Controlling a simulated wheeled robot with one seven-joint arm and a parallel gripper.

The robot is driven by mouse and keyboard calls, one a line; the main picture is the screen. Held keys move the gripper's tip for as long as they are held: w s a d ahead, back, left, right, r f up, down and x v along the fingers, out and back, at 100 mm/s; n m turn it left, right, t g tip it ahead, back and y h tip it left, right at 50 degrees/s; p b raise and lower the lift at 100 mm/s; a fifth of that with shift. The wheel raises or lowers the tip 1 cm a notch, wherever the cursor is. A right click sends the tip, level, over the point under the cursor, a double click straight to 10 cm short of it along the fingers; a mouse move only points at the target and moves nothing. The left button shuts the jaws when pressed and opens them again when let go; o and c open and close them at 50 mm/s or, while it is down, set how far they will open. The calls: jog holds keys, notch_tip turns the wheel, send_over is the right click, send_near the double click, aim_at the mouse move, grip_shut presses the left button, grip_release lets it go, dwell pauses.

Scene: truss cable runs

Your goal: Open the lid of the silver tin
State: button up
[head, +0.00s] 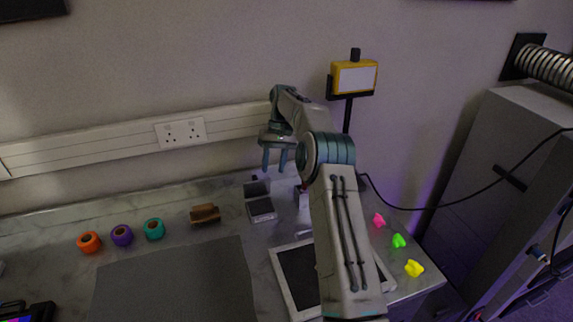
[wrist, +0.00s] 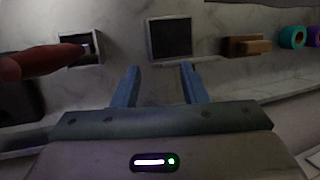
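The silver tin (head: 262,213) stands on the marble worktop behind the grey mat. Its lid (head: 257,188) appears raised, standing up at the tin's back edge above a dark interior. In the wrist view the tin (wrist: 151,42) shows as a dark square with a pale rim, just beyond the fingertips; lid and body are hard to tell apart there. My gripper (head: 275,168) points down behind and above the tin, towards the wall. In the wrist view my gripper (wrist: 160,68) has its two blue fingers apart, with nothing between them. It looks clear of the tin.
A brown brush (head: 205,213) lies left of the tin, with teal (head: 154,229), purple and orange rolls further left. A dark-centred pale box (wrist: 80,50) and a blurred red object (wrist: 38,63) are beside the tin. A framed panel (head: 297,275) lies in front.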

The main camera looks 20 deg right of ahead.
jog(key=d, duration=0.1)
jog(key=s+d+r, duration=0.2)
jog(key=shift+d+r+b, duration=0.25)
jog(key=shift+d+b, duration=0.15)
jog(key=shift+c, duration=0.2)
